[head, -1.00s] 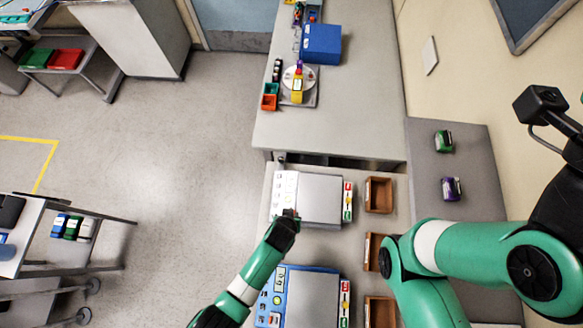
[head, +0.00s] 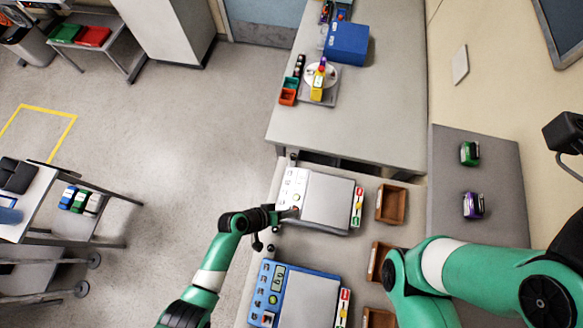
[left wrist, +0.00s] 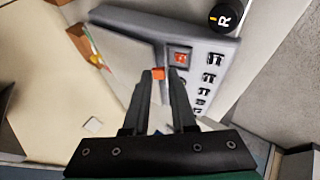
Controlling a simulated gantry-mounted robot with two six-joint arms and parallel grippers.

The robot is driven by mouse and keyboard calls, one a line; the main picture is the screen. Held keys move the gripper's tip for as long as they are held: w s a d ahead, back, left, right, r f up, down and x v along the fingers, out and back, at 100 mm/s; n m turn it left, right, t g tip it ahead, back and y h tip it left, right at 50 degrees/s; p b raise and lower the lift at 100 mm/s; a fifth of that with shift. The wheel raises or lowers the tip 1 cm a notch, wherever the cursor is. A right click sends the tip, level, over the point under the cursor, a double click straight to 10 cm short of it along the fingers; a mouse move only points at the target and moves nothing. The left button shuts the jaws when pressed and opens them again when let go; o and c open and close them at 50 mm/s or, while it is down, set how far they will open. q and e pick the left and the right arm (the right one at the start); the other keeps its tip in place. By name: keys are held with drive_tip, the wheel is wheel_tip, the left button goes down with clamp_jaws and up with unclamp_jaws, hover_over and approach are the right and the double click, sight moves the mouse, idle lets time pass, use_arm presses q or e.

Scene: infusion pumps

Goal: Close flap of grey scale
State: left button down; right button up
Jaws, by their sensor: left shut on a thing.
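The grey scale (head: 290,195) sits on the right-hand bench, with a white button panel on its left. Its grey flap (head: 328,200) lies over the body; whether it is fully down I cannot tell. In the left wrist view the flap (left wrist: 125,42) shows beside the button panel (left wrist: 205,62). My left gripper (head: 289,213) reaches in from the left at the flap's panel-side edge. In the left wrist view its fingers (left wrist: 158,76) are shut on a small orange tab (left wrist: 158,72) at that edge. My right gripper is out of view.
A blue device (head: 270,292) with a similar grey flap stands just nearer on the bench. Brown bins (head: 391,204) line the right side. A black round knob marked R (left wrist: 226,18) stands beside the grey scale. My right arm spans the lower right.

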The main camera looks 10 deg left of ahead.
use_arm(q)
drive_tip(key=shift+a+f+h, duration=0.1)
drive_tip(key=shift+a+h, duration=0.1)
drive_tip(key=shift+h, duration=0.2)
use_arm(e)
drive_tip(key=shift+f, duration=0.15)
use_arm(q)
drive_tip(key=c, duration=0.8)
unclamp_jaws()
